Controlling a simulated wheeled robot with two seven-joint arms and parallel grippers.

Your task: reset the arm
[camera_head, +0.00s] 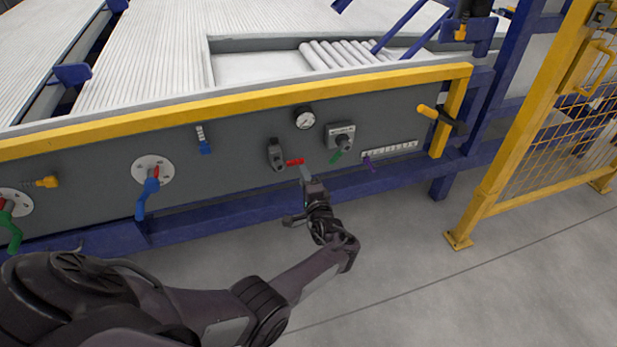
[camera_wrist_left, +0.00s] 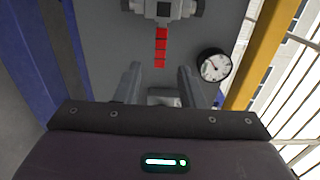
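My left arm (camera_head: 282,283) reaches from the lower left of the head view toward a grey control panel (camera_head: 228,170). My left gripper (camera_head: 305,173) is in front of the panel, just right of a short red handle (camera_head: 295,162) on a dark fitting (camera_head: 277,154). In the left wrist view the two fingers of the gripper (camera_wrist_left: 160,72) stand apart with nothing held between them. The red handle (camera_wrist_left: 161,47) shows beyond the fingertips; I cannot tell how far off it is. My right gripper is not in view.
A yellow mesh fence (camera_head: 531,128) stands at the right. The floor (camera_head: 440,270) before it is clear.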

